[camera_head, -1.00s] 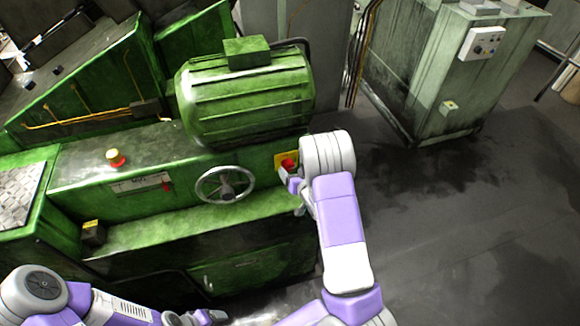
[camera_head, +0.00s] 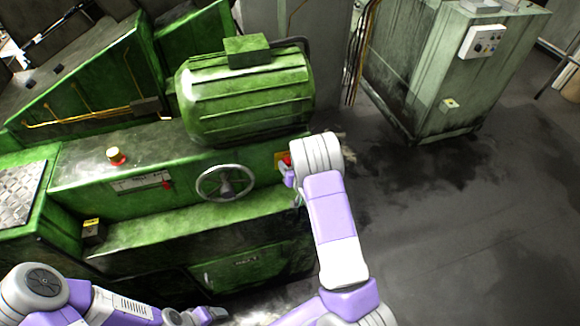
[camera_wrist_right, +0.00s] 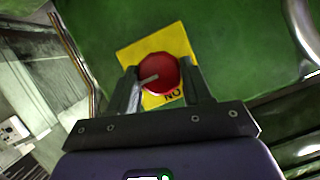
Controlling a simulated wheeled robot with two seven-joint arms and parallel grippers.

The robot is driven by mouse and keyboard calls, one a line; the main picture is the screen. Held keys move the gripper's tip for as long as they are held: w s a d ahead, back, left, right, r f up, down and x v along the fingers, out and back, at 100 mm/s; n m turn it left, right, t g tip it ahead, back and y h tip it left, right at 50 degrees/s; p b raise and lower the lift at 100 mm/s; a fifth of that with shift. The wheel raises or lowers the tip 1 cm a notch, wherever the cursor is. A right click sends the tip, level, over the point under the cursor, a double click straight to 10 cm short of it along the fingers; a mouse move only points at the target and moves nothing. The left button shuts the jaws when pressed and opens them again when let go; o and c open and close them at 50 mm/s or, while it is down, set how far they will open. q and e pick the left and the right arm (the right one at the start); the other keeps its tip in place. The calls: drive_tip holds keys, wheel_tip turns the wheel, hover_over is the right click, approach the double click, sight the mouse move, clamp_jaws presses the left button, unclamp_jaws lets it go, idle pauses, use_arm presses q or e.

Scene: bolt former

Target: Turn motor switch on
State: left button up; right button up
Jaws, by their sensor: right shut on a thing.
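The motor switch is a red round knob (camera_wrist_right: 158,73) on a yellow plate (camera_wrist_right: 150,50) on the green machine. In the right wrist view the knob has a pale pointer line running toward the lower left, and dark letters stand on the plate at lower right. My right gripper (camera_wrist_right: 165,85) has one finger on each side of the knob and is shut on it.
A spoked handwheel (camera_head: 225,183) is just left of the switch. A large green motor (camera_head: 245,95) sits above it. A grey-green cabinet (camera_head: 430,75) stands at back right. Dark floor to the right is open.

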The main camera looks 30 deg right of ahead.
drive_tip(key=n+h+b, duration=0.2)
drive_tip(key=n+b, duration=0.1)
drive_tip(key=n, duration=0.1)
drive_tip(key=n+h+b, duration=0.3)
drive_tip(key=n+b, duration=0.1)
drive_tip(key=a+n+h+b, duration=0.1)
drive_tip(key=n+h+b, duration=0.2)
drive_tip(key=n+b, duration=0.1)
drive_tip(key=shift+w+f+n, duration=0.1)
drive_tip(key=shift+f+n, duration=0.2)
drive_tip(key=shift+n, duration=0.1)
idle(0.6)
drive_tip(key=shift+d+t, duration=0.1)
drive_tip(key=shift+t, duration=0.2)
idle(0.3)
drive_tip(key=o, duration=1)
drive_tip(key=shift+o, duration=0.2)
